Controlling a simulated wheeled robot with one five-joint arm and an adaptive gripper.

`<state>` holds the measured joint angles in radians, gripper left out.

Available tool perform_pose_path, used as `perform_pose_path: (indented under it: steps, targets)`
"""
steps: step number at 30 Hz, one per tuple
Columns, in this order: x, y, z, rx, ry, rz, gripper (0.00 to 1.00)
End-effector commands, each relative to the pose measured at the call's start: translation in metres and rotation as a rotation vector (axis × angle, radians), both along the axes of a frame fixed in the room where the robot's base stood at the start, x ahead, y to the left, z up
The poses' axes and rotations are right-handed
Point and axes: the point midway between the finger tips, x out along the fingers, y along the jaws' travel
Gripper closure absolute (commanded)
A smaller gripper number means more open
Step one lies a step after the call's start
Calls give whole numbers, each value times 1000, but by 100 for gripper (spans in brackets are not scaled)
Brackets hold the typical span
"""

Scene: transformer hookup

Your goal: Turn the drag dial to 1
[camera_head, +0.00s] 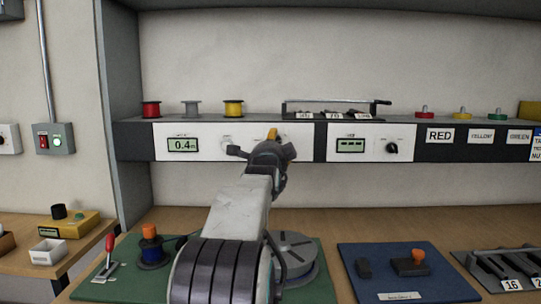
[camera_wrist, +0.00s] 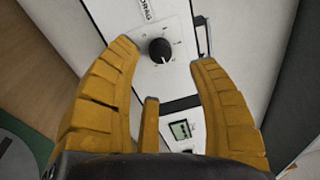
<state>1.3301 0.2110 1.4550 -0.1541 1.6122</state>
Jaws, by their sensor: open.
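The drag dial (camera_wrist: 160,50) is a round black knob on a white panel, with the word DRAG printed beside it in the wrist view. Small marks ring the dial, too small to read, and its setting cannot be made out. My gripper (camera_head: 272,135) has yellow fingers and is open in front of the left white panel (camera_head: 205,155). In the wrist view its fingertips stand apart on either side of the dial; whether they touch it I cannot tell. In the head view my gripper hides the dial.
The left panel has a display reading 0.4m (camera_head: 183,145). Another black knob (camera_head: 392,148) sits on the right panel. Spools (camera_head: 233,107) and a black rack (camera_head: 335,107) stand on the shelf above. A blue mat (camera_head: 440,288) lies on the bench below.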

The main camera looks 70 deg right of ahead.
Motion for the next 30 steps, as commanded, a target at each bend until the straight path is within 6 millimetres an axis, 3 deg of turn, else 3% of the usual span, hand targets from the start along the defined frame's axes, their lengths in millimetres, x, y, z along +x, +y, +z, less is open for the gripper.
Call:
perform_pose_path:
  steps: [12,30]
  targets:
    - [-11,47,-2,-1,0,1,46]
    - [-14,58,-3,-1,0,1,45]
